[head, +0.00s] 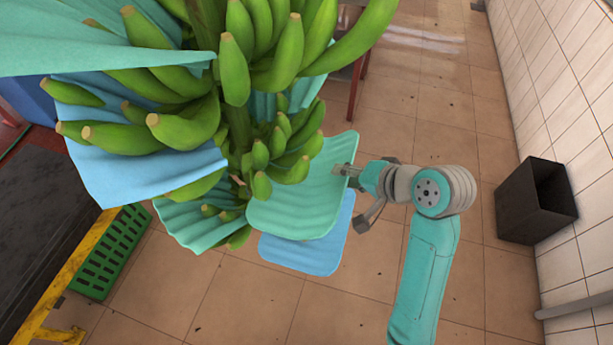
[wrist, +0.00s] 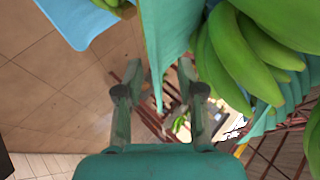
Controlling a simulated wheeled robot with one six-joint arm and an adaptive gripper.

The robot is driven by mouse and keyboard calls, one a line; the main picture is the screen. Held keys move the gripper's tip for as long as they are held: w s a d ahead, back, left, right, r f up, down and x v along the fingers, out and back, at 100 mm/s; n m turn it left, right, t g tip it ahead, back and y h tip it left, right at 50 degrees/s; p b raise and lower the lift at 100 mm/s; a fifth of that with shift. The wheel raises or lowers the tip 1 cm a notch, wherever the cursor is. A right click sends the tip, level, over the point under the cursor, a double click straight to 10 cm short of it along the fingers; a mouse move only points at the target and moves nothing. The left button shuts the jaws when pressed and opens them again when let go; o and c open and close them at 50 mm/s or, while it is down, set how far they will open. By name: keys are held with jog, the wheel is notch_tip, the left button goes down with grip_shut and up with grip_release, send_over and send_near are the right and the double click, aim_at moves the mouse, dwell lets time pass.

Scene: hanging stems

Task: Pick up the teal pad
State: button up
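A ribbed teal pad (head: 308,192) sticks out from the right side of the hanging green banana bunch (head: 235,110). My gripper (head: 347,172) is at its right edge in the head view. In the wrist view my gripper (wrist: 160,82) is open, and the teal pad (wrist: 164,35) shows edge-on between the spread fingers. Whether a finger touches it I cannot tell. The far finger is partly hidden in the head view. Other teal pads (head: 195,222) sit among the bananas at lower left and upper left.
A light blue pad (head: 315,250) lies just below the teal pad, and another blue pad (head: 140,172) is at left. Bananas (wrist: 240,55) are close on the right in the wrist view. A dark bin (head: 535,205) stands by the tiled wall. A green crate (head: 110,250) is at lower left.

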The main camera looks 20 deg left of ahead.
jog(key=shift+x, duration=2.85)
jog(key=shift+d+f, duration=0.1)
jog(key=shift+d, duration=0.05)
grip_shut()
